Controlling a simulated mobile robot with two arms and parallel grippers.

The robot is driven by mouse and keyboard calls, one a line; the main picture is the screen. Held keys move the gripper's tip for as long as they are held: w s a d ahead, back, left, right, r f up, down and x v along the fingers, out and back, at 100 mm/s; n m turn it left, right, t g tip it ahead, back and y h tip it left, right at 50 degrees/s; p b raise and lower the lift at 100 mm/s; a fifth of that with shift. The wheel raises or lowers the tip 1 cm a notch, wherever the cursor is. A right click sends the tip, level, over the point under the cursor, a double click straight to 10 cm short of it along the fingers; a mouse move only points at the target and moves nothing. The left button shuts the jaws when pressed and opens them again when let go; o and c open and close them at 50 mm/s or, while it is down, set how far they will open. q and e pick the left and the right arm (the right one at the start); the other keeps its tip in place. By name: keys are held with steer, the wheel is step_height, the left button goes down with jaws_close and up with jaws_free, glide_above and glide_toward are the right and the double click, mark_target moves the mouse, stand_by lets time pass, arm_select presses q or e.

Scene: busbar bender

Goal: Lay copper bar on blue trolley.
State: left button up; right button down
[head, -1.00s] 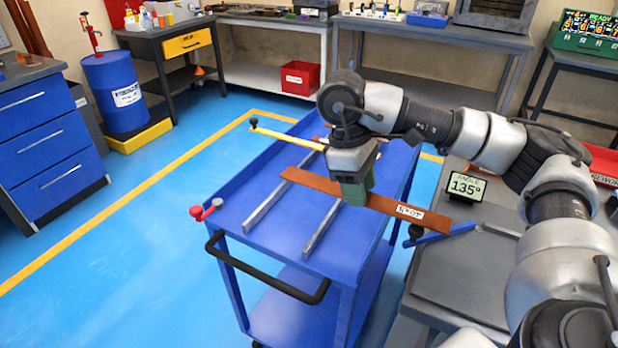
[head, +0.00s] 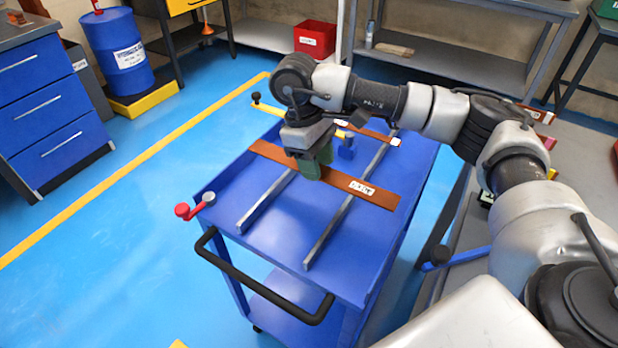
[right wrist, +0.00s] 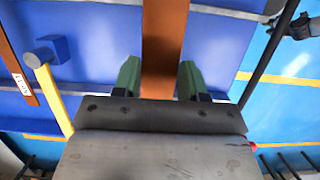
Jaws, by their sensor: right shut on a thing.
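The copper bar (head: 335,187), flat and brown with a white label, lies crosswise over the two grey rails (head: 340,222) of the blue trolley (head: 290,237). It is at or just above the rails; I cannot tell whether it touches both. My right gripper (head: 314,172) comes down from above with green fingers on either side of the bar, shut on it left of its middle. In the right wrist view the bar (right wrist: 164,45) runs between the two fingers (right wrist: 160,82). My left gripper is not in view.
Another labelled copper bar (right wrist: 18,72) lies at the trolley's far end, near a blue block (head: 346,150) and a yellow rod (head: 282,112). A red handle (head: 183,210) sticks out at the trolley's left corner. A black push handle (head: 262,288) is in front.

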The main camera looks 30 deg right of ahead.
steer(key=shift+w+a+f, duration=0.35)
steer(key=shift+w+a, duration=0.1)
steer(key=shift+a, duration=0.2)
step_height(320, 180, down, 4)
steer(key=shift+r, duration=0.2)
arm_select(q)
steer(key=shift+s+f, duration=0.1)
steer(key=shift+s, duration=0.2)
arm_select(e)
steer(key=shift+f, duration=0.25)
steer(key=shift+f, duration=0.2)
arm_select(q)
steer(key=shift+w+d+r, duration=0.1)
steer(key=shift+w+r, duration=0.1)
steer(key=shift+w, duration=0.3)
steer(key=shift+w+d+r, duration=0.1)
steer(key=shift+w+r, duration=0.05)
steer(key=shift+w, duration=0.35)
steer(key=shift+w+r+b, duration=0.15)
steer(key=shift+b, duration=0.2)
arm_select(e)
steer(key=shift+f, duration=0.15)
